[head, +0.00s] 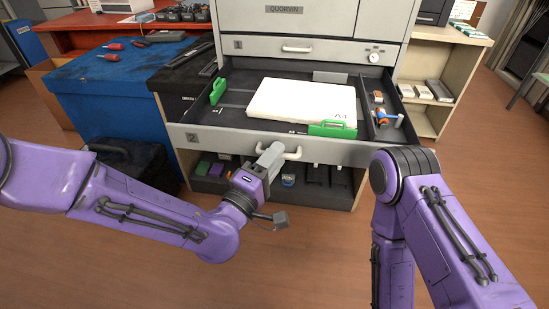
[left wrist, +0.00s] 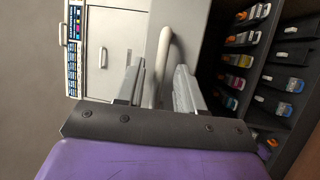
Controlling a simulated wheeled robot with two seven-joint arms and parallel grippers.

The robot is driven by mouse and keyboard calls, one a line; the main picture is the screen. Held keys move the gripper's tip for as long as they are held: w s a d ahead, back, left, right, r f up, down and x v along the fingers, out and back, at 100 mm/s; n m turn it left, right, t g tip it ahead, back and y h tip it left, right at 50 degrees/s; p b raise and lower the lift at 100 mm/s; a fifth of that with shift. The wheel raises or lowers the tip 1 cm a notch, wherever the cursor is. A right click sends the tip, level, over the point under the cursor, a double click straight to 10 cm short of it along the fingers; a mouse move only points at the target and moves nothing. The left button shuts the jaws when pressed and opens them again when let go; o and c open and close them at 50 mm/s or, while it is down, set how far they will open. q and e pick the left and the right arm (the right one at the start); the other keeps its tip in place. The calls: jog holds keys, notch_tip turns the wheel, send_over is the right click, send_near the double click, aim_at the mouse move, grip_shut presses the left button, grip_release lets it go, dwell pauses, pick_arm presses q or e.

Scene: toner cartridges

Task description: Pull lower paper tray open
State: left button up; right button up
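The lower paper tray (head: 230,137), marked 2, stands pulled out of the printer, and a white paper stack (head: 300,100) lies in it between green guides. Its pale bar handle (head: 292,152) is on the front panel. Contact is not clear. My right arm shows at the right, but its gripper is out of sight.
The upper tray (head: 265,47), marked 1, is closed. Below the open tray is a shelf (head: 325,198) with cartridges. A blue-covered bench (head: 90,85) stands left, and a cream shelf unit (head: 450,65) right. Wooden floor in front is free.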

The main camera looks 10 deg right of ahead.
pick_arm(q)
jog(key=v, duration=1)
jog(key=shift+s+a+b, duration=0.15)
jog(key=shift+s+b, duration=0.05)
jog(key=shift+b, duration=0.2)
jog(key=a+f+m+g+y, duration=0.1)
jog(key=a+f+y, duration=0.25)
jog(key=f, duration=0.35)
jog(key=a+f+g+y, duration=0.2)
jog(key=a+f+y, duration=0.1)
jog(key=a+f, duration=0.3)
jog(key=a+f+m+g+y, duration=0.1)
jog(key=a+f+y, duration=0.2)
jog(key=f, duration=0.6)
jog(key=s+a+f+g+y, duration=0.35)
jog(key=s+a+f, duration=0.35)
jog(key=s+a, duration=0.25)
jog(key=s+a+f+g+y, duration=0.3)
jog(key=s+a+f+g, duration=0.2)
jog(key=s+a+f, duration=0.45)
notch_tip(320, 180, up, 21)
jog(key=s+d+p, duration=0.1)
jog(key=p, duration=1.8)
jog(key=shift+d+t+p, duration=0.25)
jog(key=shift+t+p, duration=0.1)
